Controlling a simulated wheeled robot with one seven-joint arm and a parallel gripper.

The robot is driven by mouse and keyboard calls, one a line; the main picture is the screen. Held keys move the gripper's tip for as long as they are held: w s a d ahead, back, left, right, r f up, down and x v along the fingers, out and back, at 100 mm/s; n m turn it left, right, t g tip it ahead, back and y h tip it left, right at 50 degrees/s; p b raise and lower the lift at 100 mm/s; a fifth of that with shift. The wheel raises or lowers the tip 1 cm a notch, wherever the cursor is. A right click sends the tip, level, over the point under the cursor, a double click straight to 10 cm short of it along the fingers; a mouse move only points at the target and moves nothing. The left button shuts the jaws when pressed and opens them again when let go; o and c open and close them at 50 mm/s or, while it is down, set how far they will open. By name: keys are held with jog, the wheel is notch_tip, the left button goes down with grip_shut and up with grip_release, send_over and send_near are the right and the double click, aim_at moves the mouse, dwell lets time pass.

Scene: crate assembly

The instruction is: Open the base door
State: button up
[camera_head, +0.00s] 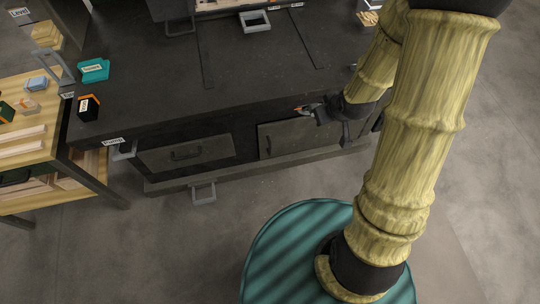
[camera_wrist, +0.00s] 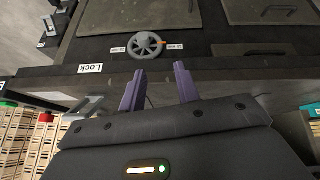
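A large dark crate or bench fills the middle of the head view, with its bare top (camera_head: 150,60) uppermost. Two grey panels with dark handles show low on its front, a left panel (camera_head: 186,153) and a right panel (camera_head: 297,136). I cannot tell which is the base door.
A wooden table (camera_head: 25,135) with boxes stands at the left. A teal item (camera_head: 94,69) and a black-and-orange box (camera_head: 88,107) lie on the crate's left top. A grey bracket (camera_head: 203,193) sticks out low in front. The floor (camera_head: 130,240) front left is clear.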

aim_at(270, 148)
jog(key=a+f+t+y+b, duration=0.2)
jog(key=f+t+b, duration=0.1)
jog(key=f+b, duration=0.9)
jog(key=a+f+t+y+b, duration=0.2)
jog(key=f+b, duration=1)
jog(key=f, duration=0.8)
jog(key=a+f+t+y+b, duration=0.3)
jog(key=f+b, duration=0.9)
jog(key=f, duration=0.5)
jog(key=shift+w+a+t+b, duration=0.35)
jog(key=shift+a+t, duration=0.4)
jog(key=shift+t, duration=0.35)
jog(key=b+x, duration=0.7)
jog(key=x, duration=0.9)
jog(key=shift+w+a+f, duration=0.1)
jog(key=shift+w+a, duration=0.05)
jog(key=shift+w, duration=0.1)
jog(key=shift+w+a+b, duration=0.15)
jog(key=shift+w+b, duration=0.15)
jog(key=shift+w, duration=0.05)
grip_shut()
